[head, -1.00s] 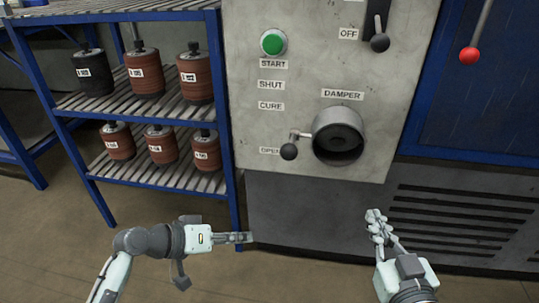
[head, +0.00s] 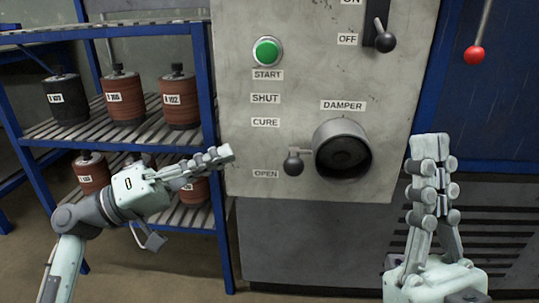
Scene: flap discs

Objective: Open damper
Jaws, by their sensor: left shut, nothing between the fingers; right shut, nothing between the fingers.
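The damper (head: 343,149) is a dark round opening in a grey collar on the control panel, under the DAMPER label. Its lever ends in a black ball knob (head: 293,166), left of the collar. The knob stands just above and right of the OPEN label (head: 265,174), well below SHUT and CURE. My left gripper (head: 226,153) is shut and empty, pointing right at the panel's left edge, left of the knob and apart from it. My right gripper (head: 431,146) is shut and empty, pointing up to the right of the damper, apart from it.
A green START button (head: 267,51) and a black ON/OFF lever (head: 384,40) are higher on the panel. A red-knobbed rod (head: 475,55) hangs at the upper right. A blue rack (head: 205,75) with several labelled rolls stands left, behind my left arm.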

